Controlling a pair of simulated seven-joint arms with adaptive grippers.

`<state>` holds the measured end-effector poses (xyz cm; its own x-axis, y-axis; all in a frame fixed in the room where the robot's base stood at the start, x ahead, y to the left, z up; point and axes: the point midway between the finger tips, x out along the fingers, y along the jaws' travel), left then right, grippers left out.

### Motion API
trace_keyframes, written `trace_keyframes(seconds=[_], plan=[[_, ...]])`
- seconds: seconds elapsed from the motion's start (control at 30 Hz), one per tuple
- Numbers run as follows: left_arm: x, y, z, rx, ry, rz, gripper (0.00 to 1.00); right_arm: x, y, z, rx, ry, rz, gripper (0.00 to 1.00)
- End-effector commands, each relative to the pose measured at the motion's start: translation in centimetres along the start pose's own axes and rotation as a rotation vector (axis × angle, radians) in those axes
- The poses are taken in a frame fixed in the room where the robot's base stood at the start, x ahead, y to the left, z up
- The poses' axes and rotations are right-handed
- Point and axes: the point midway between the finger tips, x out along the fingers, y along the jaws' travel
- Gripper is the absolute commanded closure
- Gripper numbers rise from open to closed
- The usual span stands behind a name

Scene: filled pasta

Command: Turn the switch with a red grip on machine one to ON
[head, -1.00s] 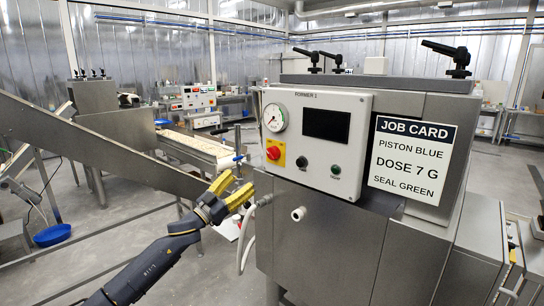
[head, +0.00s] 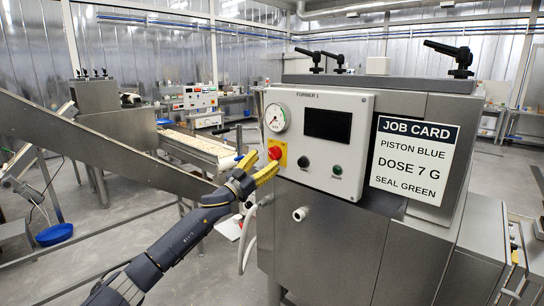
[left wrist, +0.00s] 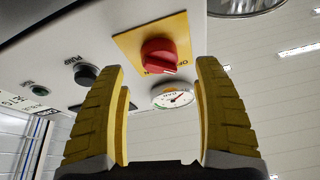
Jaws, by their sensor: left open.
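The switch with a red grip (head: 275,153) sits on a yellow plate on the front of the grey panel marked FORMER 1 (head: 319,105). In the left wrist view the red grip (left wrist: 159,56) is beyond the fingertips, between them in the picture, its handle roughly crosswise. The lettering on the plate (left wrist: 125,38) is partly covered by the grip. My left gripper (head: 262,168) is open, its yellow fingers just below and left of the switch; in the left wrist view (left wrist: 162,85) nothing is between them. My right gripper does not show.
A round gauge (head: 276,118) is above the switch. A job card (head: 413,159) hangs farther right. A white hose (head: 248,235) hangs below the panel.

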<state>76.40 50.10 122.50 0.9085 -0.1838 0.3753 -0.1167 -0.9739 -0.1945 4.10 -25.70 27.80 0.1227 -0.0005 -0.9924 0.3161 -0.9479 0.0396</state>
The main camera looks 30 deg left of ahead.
Motion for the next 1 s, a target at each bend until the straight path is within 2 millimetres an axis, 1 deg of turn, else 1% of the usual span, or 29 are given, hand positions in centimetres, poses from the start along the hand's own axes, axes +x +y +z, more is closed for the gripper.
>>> trace_keyframes(seconds=[0.03, 0.2, 0.4, 0.6, 0.9, 0.93, 1.0], plan=[[0.7, 0.0, -0.1, -0.001, 0.002, 0.000, 0.31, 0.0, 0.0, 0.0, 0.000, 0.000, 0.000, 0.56], [2.3, 0.0, -0.1, -0.001, 0.002, -0.001, 0.31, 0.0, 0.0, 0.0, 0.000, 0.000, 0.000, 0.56], [3.6, 0.0, -0.1, -0.001, 0.001, 0.000, 0.31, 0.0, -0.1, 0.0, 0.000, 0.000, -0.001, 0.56], [4.2, 0.0, 0.0, 0.000, 0.000, 0.000, 0.31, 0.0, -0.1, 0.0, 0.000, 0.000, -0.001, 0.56], [4.2, 0.0, 0.0, 0.000, 0.000, 0.001, 0.31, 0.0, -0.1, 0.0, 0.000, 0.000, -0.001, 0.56], [4.2, 0.0, 0.0, 0.000, 0.000, 0.001, 0.30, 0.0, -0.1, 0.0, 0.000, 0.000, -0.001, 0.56], [4.2, 0.0, 0.0, 0.000, 0.000, 0.001, 0.38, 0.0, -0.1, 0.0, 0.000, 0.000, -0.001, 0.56]])
